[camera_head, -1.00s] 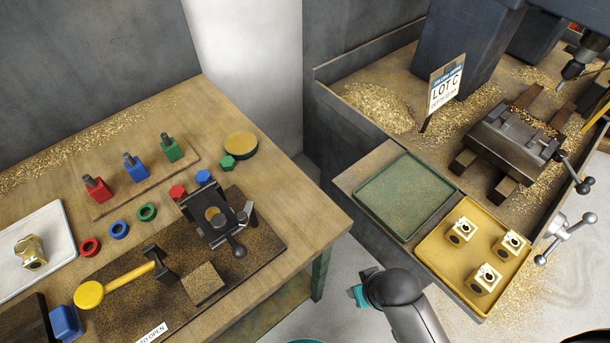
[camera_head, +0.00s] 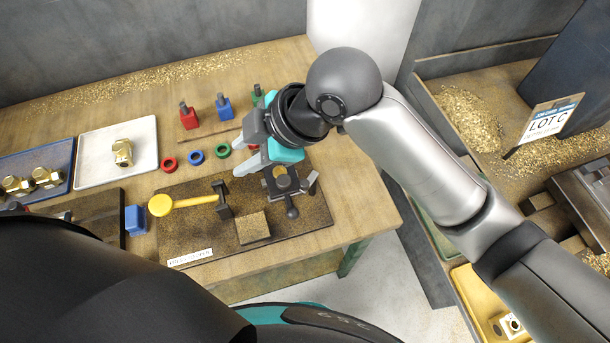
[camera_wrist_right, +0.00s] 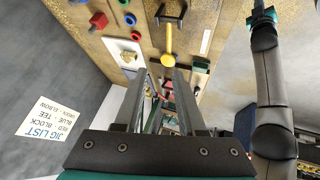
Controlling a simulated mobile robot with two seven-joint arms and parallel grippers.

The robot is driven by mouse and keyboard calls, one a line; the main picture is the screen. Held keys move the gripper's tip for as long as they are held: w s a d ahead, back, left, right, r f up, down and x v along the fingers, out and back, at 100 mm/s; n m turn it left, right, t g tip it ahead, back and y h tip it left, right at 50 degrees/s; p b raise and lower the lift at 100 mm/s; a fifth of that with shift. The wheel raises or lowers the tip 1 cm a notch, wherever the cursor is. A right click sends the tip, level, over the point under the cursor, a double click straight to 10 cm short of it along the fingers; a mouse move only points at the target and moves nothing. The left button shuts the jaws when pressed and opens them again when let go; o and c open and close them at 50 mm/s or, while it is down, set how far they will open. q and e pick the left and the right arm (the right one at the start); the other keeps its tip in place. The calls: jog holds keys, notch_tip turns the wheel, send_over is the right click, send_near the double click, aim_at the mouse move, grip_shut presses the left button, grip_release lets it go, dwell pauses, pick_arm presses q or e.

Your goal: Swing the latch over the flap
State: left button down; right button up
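The fixture with the dark flap (camera_head: 283,181) stands on the brown base board, a round brass-coloured spot showing in it. The latch, a dark lever with a ball knob (camera_head: 292,212), is at its near side. My right gripper (camera_head: 239,158) is open and empty above and just left of the fixture, partly covering its far side. Its two spread fingers also show in the right wrist view (camera_wrist_right: 160,75), with nothing between them. What looks like my left arm's teal-tipped end (camera_wrist_right: 263,17) shows small in the right wrist view; its fingers are unclear.
A yellow-ended handle (camera_head: 160,205) and a brown block (camera_head: 253,227) share the board. Red, blue and green rings (camera_head: 196,157) and upright pegs (camera_head: 224,106) stand behind. A white tray (camera_head: 93,145) holds a brass part at left.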

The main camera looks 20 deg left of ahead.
jog(key=n+h, duration=0.1)
jog(key=n, duration=0.1)
jog(key=n+h, duration=0.5)
jog(key=h, duration=0.1)
send_near(305, 183)
jog(key=f, duration=0.9)
jog(key=shift+a, duration=0.25)
jog(key=shift+r, duration=0.1)
grip_shut()
